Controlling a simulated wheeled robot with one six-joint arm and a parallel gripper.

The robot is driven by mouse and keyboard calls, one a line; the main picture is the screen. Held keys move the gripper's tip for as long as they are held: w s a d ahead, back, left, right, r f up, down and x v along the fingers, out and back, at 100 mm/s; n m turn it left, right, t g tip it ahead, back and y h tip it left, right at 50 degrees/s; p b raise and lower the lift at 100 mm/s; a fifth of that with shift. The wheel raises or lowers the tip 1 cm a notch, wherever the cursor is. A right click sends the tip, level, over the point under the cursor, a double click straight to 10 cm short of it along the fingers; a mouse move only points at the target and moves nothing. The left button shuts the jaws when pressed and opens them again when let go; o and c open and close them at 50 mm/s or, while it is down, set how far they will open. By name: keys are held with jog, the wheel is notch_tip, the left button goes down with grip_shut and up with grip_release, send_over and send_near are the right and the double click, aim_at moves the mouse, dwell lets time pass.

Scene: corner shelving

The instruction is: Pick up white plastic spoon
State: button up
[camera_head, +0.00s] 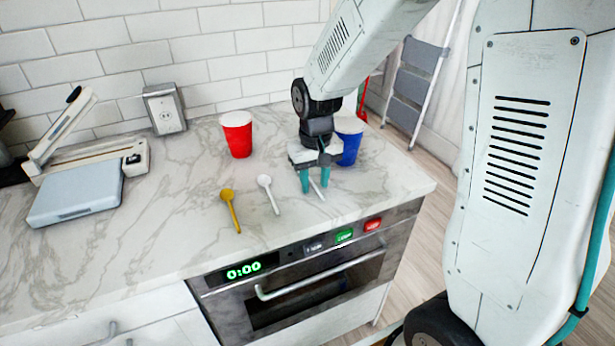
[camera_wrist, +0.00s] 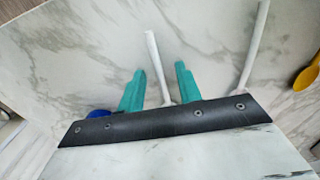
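A white utensil (camera_head: 318,189) lies on the marble counter between my gripper's fingers. Its handle (camera_wrist: 152,52) shows in the wrist view, but its other end is hidden behind the gripper body, so I cannot tell its type. My gripper (camera_head: 314,183) points down over it. In the wrist view its teal fingers (camera_wrist: 157,78) are apart, one on each side of the handle, with gaps. A white spoon (camera_head: 268,192) lies to the left, bowl toward the wall. Its handle (camera_wrist: 258,40) also shows in the wrist view.
A yellow spoon (camera_head: 231,208) lies farther left. A red cup (camera_head: 238,139) and a blue cup (camera_head: 349,147) stand behind, the blue one close to my gripper. A paper trimmer or scale-like device (camera_head: 80,197) is at far left. The counter's front edge is close.

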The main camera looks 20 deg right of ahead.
grip_shut()
jog(key=shift+r, duration=0.15)
